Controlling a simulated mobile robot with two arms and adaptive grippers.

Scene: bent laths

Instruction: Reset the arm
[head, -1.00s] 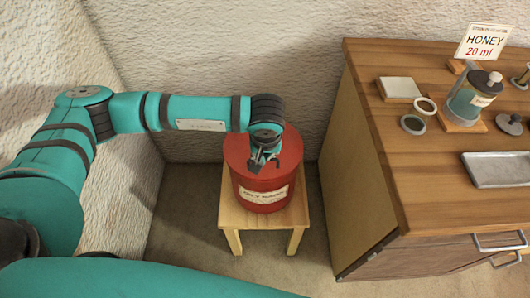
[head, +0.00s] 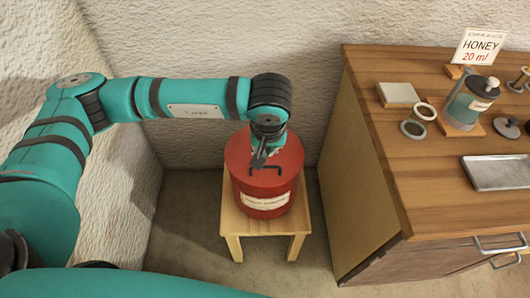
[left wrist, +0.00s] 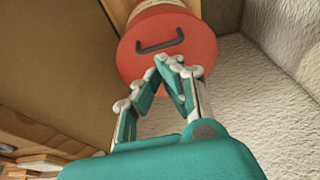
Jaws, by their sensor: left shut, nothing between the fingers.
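My left gripper (head: 260,157) is shut and empty. In the head view it hangs at the end of my teal left arm, above the lid of a red canister. In the left wrist view its fingertips (left wrist: 169,62) meet in front of the canister's red lid, beside the dark lid handle. The red canister (head: 240,182) has a pale label and stands upright on a small wooden stool. Its lid and handle also show in the left wrist view (left wrist: 160,42). My right gripper is not in view.
The wooden stool (head: 232,226) stands on the floor by the wall.

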